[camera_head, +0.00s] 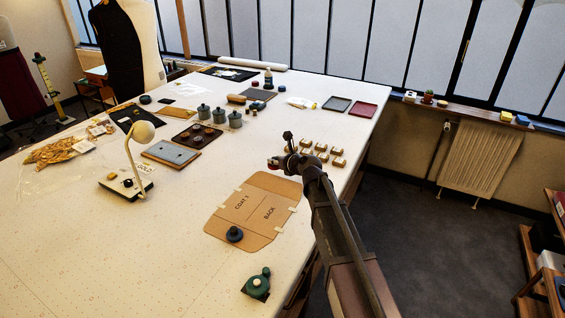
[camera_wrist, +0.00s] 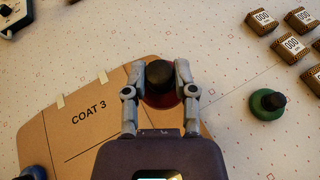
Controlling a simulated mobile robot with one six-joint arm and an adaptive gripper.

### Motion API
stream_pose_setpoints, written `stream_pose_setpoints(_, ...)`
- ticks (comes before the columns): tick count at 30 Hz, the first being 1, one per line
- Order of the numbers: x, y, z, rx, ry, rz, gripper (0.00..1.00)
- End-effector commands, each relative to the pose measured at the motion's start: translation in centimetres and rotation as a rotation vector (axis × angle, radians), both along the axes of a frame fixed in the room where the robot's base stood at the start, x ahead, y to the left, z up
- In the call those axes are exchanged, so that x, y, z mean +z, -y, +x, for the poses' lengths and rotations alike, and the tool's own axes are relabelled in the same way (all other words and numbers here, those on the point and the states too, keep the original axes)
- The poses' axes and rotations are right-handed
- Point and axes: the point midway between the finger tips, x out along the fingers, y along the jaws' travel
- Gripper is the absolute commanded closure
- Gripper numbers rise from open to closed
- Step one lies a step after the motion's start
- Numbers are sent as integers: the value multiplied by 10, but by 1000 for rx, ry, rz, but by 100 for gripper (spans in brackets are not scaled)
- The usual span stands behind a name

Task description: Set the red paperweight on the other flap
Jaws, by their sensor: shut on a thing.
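The red paperweight (camera_wrist: 160,99), with a black knob, is between the fingers of my gripper (camera_wrist: 159,77), which is shut on it. In the head view my gripper (camera_head: 274,163) is over the far end of the brown card pattern (camera_head: 250,199), marked COAT 3 and BACK; a bit of the red paperweight (camera_head: 272,167) shows there. The pattern also shows in the wrist view (camera_wrist: 75,137), its edge beside the paperweight. I cannot tell whether the paperweight touches the card. A dark blue paperweight (camera_head: 234,234) sits on the near flap; its edge shows in the wrist view (camera_wrist: 36,172).
A green paperweight (camera_wrist: 267,105) stands on the table right of my gripper. Several small labelled boxes (camera_wrist: 291,44) stand beyond it. A green round item (camera_head: 258,281) sits near the front edge. A lamp (camera_head: 141,160) and a blue-grey board (camera_head: 171,153) are to the left.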

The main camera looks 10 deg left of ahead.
Motion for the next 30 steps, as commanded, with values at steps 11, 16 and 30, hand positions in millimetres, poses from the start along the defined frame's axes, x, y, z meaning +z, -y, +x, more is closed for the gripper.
stream_pose_setpoints(11,-1,0,0,0,1,1,100)
stream_pose_setpoints(16,-7,0,0,0,1,1,100)
stream_pose_setpoints(30,-35,0,0,0,1,1,100)
